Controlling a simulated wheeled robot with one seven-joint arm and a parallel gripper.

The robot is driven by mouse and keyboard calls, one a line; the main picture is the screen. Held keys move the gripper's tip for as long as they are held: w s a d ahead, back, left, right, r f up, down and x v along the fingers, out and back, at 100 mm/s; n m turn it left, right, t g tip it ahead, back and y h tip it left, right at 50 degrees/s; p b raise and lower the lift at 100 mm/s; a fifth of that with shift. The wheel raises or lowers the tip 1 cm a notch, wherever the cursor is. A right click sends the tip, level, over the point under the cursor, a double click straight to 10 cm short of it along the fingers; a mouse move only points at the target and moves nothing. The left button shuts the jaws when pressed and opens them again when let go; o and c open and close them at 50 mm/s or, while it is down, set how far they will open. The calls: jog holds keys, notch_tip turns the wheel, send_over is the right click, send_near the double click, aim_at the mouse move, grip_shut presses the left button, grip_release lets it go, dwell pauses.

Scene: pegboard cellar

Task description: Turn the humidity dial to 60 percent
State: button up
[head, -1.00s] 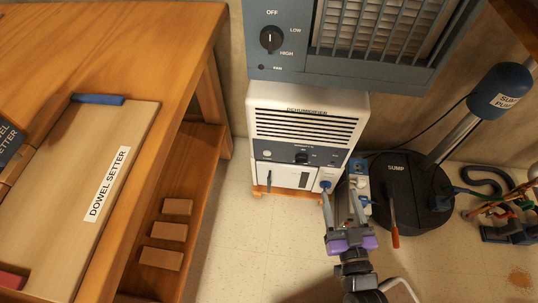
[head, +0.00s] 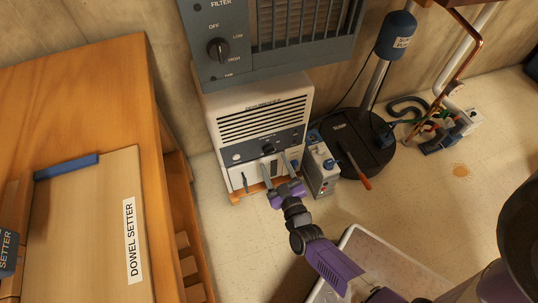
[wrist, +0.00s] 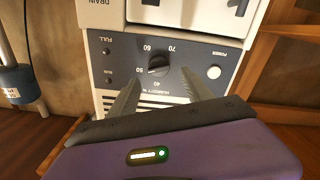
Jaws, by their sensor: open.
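The white dehumidifier (head: 222,104) stands on the floor below a blue-grey filter unit. Its humidity dial (wrist: 158,66) is a dark round knob on a dark panel, upside down in the wrist view. Marks 40, 50, 60 and 70 surround it; I cannot tell surely which one its pointer faces. In the head view the dial (head: 268,149) is small. My gripper (head: 274,160) is open in front of the machine, and its jaws (wrist: 160,77) point at the panel, one on each side of the dial. Nothing is between them, and contact with the dial is not visible.
A grey pump box (head: 322,172) and black sump lid (head: 362,145) with a red-handled tool are close on the right. A wooden bench (head: 75,90) fills the left.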

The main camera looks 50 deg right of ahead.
aim_at(271, 152)
jog(key=shift+b+x, duration=0.5)
jog(key=shift+x, duration=1.95)
grip_shut()
jog(key=shift+m, duration=0.3)
jog(key=m+b, duration=0.1)
jog(key=m, duration=0.5)
jog(key=m+b, duration=0.1)
jog(key=m, duration=0.6)
jog(key=shift+s+d+f, duration=0.1)
jog(key=shift+s+d, duration=0.1)
jog(key=shift+d, duration=0.05)
